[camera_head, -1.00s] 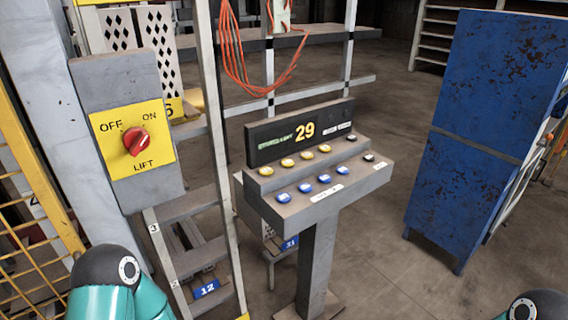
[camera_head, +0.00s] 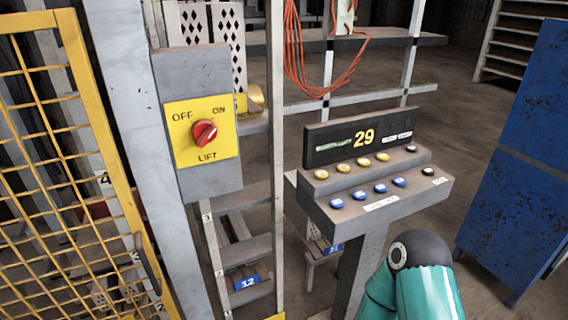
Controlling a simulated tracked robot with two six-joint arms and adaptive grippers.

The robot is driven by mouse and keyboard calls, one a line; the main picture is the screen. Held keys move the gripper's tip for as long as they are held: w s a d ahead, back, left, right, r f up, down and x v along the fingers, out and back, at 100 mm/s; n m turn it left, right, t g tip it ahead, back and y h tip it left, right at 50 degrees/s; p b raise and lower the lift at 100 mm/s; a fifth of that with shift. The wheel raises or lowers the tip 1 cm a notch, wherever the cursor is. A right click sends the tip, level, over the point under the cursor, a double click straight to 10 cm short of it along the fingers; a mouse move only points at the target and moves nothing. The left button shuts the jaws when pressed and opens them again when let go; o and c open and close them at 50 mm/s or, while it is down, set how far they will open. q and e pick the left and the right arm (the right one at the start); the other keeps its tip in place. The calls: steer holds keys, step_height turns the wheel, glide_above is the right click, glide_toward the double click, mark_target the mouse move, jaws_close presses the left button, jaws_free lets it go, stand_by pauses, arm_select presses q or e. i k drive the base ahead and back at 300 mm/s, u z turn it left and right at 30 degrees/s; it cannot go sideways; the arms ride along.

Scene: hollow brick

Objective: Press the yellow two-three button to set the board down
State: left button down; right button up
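The control console (camera_head: 375,180) stands on a grey post at centre right. Its dark display (camera_head: 350,140) reads 29 in yellow. A back row holds several yellow buttons (camera_head: 363,162) and a black one at its right end. A front row holds several blue buttons (camera_head: 359,195) and another black one. The button labels are too small to read. A teal arm link of mine with a dark joint rises in front of the console post. Neither gripper is in view, and nothing touches the buttons.
A yellow lift switch panel (camera_head: 202,133) with a red knob (camera_head: 204,132) is on a grey box to the left. Yellow mesh fencing (camera_head: 60,170) fills the left side. A blue cabinet (camera_head: 520,170) stands at right. Floor between console and cabinet is clear.

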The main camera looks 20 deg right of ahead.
mark_target(343, 168)
steer(key=u, duration=1.1)
steer(key=k, duration=0.3)
steer(key=z, duration=0.9)
steer(key=k, duration=0.95)
steer(key=z, duration=0.75)
steer(key=i, duration=1.25)
steer(key=z, duration=0.35)
